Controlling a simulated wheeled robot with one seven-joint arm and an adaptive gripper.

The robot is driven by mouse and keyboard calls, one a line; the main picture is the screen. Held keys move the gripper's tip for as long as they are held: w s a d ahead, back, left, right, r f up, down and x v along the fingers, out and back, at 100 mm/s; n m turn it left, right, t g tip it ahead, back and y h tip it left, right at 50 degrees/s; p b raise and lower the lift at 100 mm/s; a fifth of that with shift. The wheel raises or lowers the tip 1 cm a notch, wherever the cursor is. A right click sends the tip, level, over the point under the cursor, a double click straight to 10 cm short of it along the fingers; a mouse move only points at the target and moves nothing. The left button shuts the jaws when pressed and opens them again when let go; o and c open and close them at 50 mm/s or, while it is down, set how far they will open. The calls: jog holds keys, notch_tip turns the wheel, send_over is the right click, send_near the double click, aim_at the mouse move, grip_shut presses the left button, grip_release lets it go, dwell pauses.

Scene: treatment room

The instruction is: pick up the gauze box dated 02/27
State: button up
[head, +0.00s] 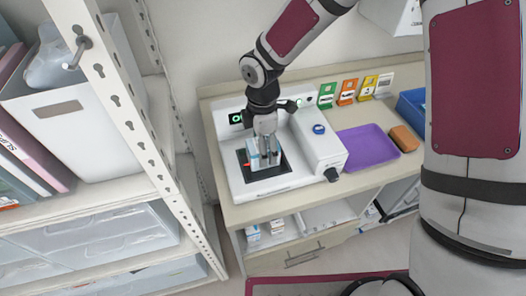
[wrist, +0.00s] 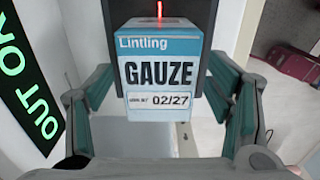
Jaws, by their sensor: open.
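The gauze box (wrist: 160,72) is white and blue, with "GAUZE" and the date 02/27 readable in the wrist view. In the head view the box (head: 252,147) is on the black pad of a white device (head: 233,180), partly hidden by my gripper. My gripper (head: 268,158) is over the pad at the box. In the wrist view its two fingers (wrist: 162,100) are spread, one on each side of the box, with gaps showing. No grip on the box is visible.
A black display (wrist: 28,85) with green "OUT O..." lettering is left in the wrist view. A purple tray (head: 368,147), brown item (head: 404,138) and several coloured cards (head: 347,92) are right of the device. More small boxes (head: 277,226) sit below the counter. A shelf unit (head: 130,125) stands left.

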jog(key=shift+d+f, duration=0.1)
jog(key=shift+f, duration=1.65)
jog(key=c, duration=1.4)
jog(key=shift+w+r, duration=0.1)
jog(key=shift+r, duration=0.05)
